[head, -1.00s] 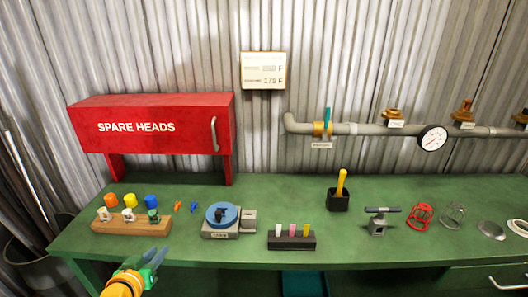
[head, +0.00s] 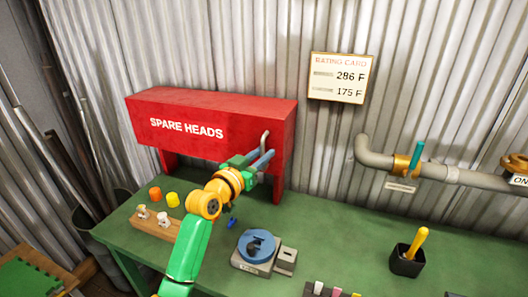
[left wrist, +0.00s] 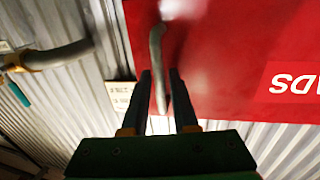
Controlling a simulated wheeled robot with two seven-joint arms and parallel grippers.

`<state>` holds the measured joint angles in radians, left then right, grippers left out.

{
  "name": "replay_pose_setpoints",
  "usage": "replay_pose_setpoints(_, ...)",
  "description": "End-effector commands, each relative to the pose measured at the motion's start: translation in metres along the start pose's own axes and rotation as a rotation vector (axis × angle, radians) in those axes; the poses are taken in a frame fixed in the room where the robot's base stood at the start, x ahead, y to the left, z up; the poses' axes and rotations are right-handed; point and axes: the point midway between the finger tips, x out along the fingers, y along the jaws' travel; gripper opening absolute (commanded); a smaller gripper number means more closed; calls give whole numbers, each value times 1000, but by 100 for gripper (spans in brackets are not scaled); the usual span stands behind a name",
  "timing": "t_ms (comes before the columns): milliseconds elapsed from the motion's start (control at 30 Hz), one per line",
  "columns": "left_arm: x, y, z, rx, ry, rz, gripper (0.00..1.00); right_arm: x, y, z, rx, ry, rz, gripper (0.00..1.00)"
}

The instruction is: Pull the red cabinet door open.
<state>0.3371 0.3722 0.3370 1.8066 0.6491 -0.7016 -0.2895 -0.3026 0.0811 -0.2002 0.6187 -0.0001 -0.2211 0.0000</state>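The red cabinet (head: 200,105) marked SPARE HEADS stands on legs at the back left of the green bench, and its front door (head: 187,128) looks closed. Its grey bar handle (head: 264,139) is near the right end of the door. My left gripper (head: 263,160) is at the handle. In the left wrist view my left gripper (left wrist: 161,95) is open, with its two dark fingers on either side of the lower part of the handle (left wrist: 157,65). A gap shows between the fingers and the bar. My right gripper is not in view.
The green bench (head: 330,230) holds a wooden block (head: 157,226) with small heads, orange and yellow caps, a blue round device (head: 256,245) and a black cup (head: 405,262). A grey pipe (head: 375,157) runs along the wall to the right. A rating card (head: 339,77) hangs above.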

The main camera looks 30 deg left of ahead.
Motion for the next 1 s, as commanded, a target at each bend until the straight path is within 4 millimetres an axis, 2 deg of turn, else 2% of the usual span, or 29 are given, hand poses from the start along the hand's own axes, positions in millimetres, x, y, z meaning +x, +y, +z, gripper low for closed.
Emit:
replay_pose_setpoints(267, 3, 0, 1, 0, -1, 0, 27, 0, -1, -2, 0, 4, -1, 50)
replay_pose_setpoints(400, 3, 0, 1, 0, -1, 0, 0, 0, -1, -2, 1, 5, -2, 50)
replay_pose_setpoints(1000, 3, 0, 1, 0, -1, 0, 0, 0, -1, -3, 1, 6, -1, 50)
